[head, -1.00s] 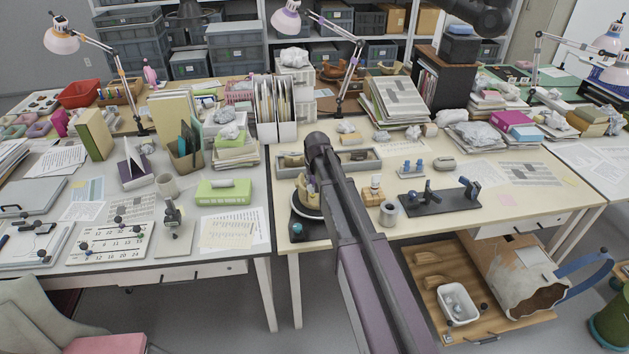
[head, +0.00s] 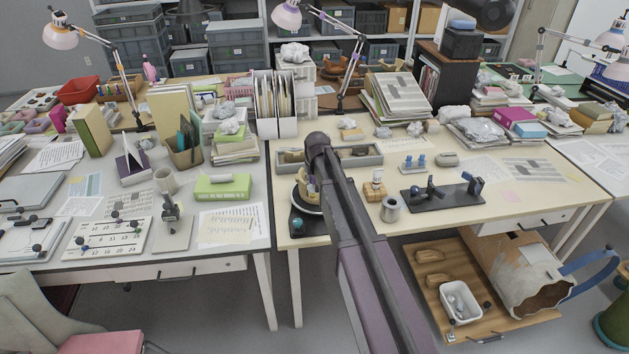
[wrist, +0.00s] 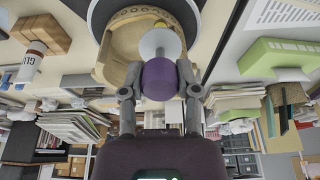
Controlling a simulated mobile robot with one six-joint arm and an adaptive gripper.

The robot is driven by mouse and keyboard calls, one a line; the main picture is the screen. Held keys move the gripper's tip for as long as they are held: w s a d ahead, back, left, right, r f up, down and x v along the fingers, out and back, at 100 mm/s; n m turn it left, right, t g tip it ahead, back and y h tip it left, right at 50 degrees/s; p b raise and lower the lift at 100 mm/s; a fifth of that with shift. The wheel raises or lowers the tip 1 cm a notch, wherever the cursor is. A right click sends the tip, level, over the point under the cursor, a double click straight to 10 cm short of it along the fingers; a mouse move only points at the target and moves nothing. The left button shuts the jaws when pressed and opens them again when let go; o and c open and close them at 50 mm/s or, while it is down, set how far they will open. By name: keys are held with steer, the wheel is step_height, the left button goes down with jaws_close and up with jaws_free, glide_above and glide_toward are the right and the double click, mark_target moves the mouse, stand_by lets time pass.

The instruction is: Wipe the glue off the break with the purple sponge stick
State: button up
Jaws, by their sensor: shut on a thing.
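My gripper (wrist: 158,86) is shut on the purple sponge stick (wrist: 158,80) in the wrist view, which looks upside down. The stick has a purple grip, a pale disc and a yellowish tip. The tip overlaps the tan pot (wrist: 118,50), which has a patterned rim; I cannot tell whether they touch. In the head view the pot (head: 302,182) stands on a turntable (head: 308,208) at the near left of the cream table, partly behind my arm. My arm hides the gripper and stick there. The break and any glue on it cannot be made out.
A glue bottle (wrist: 33,58) stands beside a wooden block (wrist: 46,30); the bottle also shows in the head view (head: 377,178). A metal tin (head: 391,208) and a dark stand (head: 440,196) are to the right. A grey tray (head: 362,160) lies behind the pot.

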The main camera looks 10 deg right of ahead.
steer(key=shift+b+x, duration=0.7)
steer(key=shift+x, duration=0.1)
steer(key=shift+s+d+f, duration=0.3)
steer(key=shift+s+d, duration=0.05)
steer(key=shift+d, duration=0.3)
steer(key=shift+d+r, duration=0.5)
steer(key=shift+d, duration=2.05)
steer(key=w+p+v, duration=0.1)
steer(key=p+v, duration=0.7)
steer(key=shift+r+p, duration=0.35)
steer(key=shift+p, duration=0.05)
steer(key=shift+r, duration=0.1)
stand_by(0.6)
steer(key=shift+a+f, duration=0.15)
steer(key=shift+a, duration=1.45)
steer(key=shift+a+f, duration=0.1)
steer(key=shift+a, duration=1.5)
steer(key=shift+f+b, duration=0.35)
steer(key=shift+b, duration=0.15)
